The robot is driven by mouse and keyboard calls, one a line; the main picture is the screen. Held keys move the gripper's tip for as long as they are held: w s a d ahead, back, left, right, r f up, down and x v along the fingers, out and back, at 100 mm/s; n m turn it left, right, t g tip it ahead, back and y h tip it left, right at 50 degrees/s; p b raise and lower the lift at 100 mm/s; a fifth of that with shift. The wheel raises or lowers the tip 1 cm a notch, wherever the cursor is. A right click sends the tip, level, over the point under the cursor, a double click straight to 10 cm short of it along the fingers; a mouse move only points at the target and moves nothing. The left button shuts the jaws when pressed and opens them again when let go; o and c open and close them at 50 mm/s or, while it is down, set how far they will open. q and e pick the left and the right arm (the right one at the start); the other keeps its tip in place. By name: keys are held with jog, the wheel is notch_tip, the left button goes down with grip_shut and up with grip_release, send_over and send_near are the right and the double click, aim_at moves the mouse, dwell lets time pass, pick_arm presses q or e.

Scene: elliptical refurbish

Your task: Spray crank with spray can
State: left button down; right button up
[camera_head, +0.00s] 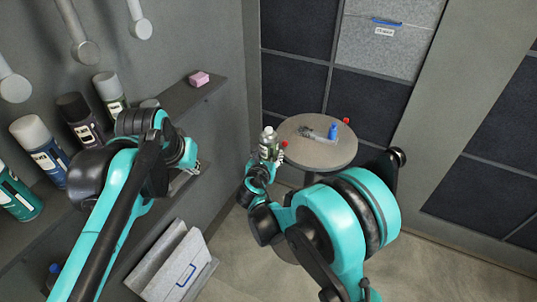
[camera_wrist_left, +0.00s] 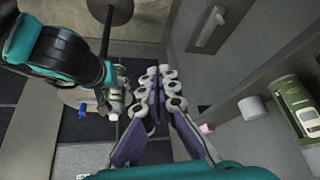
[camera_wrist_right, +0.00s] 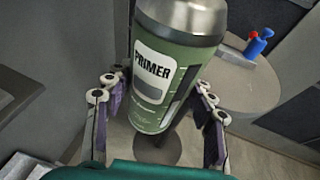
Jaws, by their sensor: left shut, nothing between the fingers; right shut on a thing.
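A green spray can (camera_head: 268,148) labelled PRIMER is held by my right gripper (camera_head: 262,165) beside the left edge of a round table. The right wrist view shows the can (camera_wrist_right: 165,75) between the two fingers, its metal top uppermost. A small grey metal piece, which looks like the crank (camera_head: 313,134), lies on the table, right of the can and apart from it. My left gripper (camera_head: 186,172) is by the shelves on the left. The left wrist view shows the left gripper's fingers (camera_wrist_left: 166,78) closed with nothing between them.
The round table (camera_head: 340,156) also bears a blue item (camera_head: 333,131) with red parts near it. Shelves on the left wall hold several spray cans (camera_head: 80,117) and a pink block (camera_head: 199,78). Grey panels (camera_head: 180,268) stand below. Floor right of the table is clear.

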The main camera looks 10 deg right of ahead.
pick_arm(q)
jog(key=w+d+r+m+g, duration=0.15)
jog(key=w+d+r, duration=0.25)
jog(key=w+d, duration=0.4)
jog(key=w+d+r+m+g, duration=0.1)
jog(key=w+d+r+m, duration=0.15)
jog(key=w+d, duration=0.6)
jog(key=shift+m+g+h, duration=0.3)
jog(key=shift+g, duration=0.15)
jog(key=shift+w+d+f, duration=0.4)
jog(key=shift+d+f, duration=0.35)
jog(key=shift+f, duration=0.5)
jog(key=shift+w+d+f, duration=0.4)
jog(key=shift+d+f, duration=0.3)
jog(key=shift+f, duration=0.55)
jog(key=shift+w+d+f, duration=0.4)
jog(key=shift+d+f, duration=0.35)
jog(key=shift+f, duration=0.5)
jog(key=shift+f, duration=0.25)
